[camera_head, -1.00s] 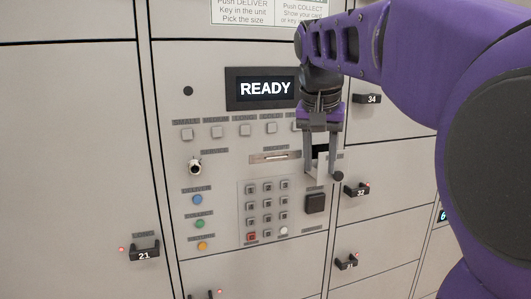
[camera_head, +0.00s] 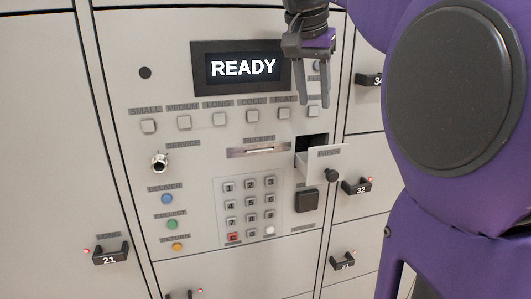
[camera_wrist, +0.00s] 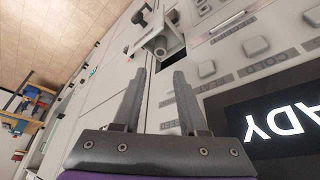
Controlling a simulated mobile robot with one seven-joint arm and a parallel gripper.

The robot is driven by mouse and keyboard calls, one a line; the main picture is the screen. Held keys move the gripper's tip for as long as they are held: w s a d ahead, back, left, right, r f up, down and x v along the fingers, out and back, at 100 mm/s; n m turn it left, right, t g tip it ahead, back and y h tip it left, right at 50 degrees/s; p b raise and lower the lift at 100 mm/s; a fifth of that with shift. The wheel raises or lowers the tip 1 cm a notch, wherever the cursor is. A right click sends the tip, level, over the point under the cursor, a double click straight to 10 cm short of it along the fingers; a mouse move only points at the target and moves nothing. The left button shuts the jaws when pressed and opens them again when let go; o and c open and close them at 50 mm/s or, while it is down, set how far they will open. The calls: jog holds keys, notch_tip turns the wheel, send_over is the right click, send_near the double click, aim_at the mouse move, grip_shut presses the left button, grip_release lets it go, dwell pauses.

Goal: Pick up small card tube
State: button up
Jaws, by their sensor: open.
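The panel carries a READY screen (camera_head: 242,67), a row of size buttons, a keypad (camera_head: 249,209) and a receipt slot (camera_head: 258,151). Locker doors with protruding handles, such as 32 (camera_head: 357,186) and 21 (camera_head: 110,254), surround it. Shelves (camera_wrist: 30,105) stand far left in the wrist view.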

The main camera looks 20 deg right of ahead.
jog(key=b+x, duration=0.1)
jog(key=x, duration=0.9)
jog(key=shift+s+f, duration=0.1)
jog(key=shift+f, duration=0.05)
jog(key=shift+b+x, duration=0.5)
jog(key=shift+x, duration=2.4)
grip_shut()
